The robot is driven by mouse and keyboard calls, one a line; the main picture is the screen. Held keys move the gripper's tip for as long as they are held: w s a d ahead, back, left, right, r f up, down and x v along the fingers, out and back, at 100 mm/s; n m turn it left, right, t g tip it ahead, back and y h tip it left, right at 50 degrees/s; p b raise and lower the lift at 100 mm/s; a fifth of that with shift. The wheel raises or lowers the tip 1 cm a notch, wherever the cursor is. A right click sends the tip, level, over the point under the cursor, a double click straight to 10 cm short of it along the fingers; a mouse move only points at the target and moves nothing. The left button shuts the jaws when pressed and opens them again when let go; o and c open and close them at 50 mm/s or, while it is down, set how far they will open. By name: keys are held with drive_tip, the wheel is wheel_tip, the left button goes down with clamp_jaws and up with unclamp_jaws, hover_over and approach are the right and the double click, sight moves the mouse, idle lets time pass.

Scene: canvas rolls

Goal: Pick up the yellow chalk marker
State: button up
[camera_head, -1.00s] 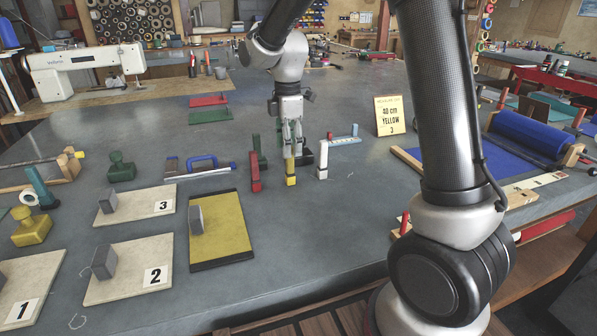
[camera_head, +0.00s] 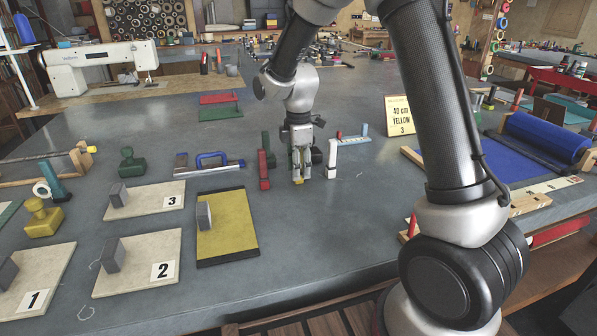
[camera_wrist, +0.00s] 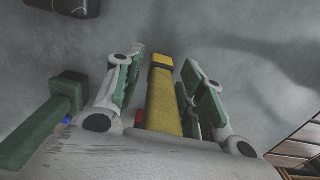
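The yellow chalk marker (camera_wrist: 163,100) stands upright on the grey table, with a dark band near one end. In the head view only a small yellow part of the marker (camera_head: 299,181) shows low between my fingers. My gripper (camera_head: 300,174) points down around it, fingertips close to the table. In the wrist view my gripper (camera_wrist: 165,78) has a green-padded finger on each side of the marker, with a narrow gap on both sides, so it is open and not clamped on it.
A red marker (camera_head: 264,177) stands close on the left, with a green one (camera_head: 265,142) behind it. A white marker (camera_head: 332,160) stands close on the right. A sign (camera_head: 401,115) reads "40 cm YELLOW 3". The table in front is clear.

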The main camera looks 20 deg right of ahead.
clamp_jaws()
wheel_tip(320, 180, up, 10)
idle(0.4)
idle(0.4)
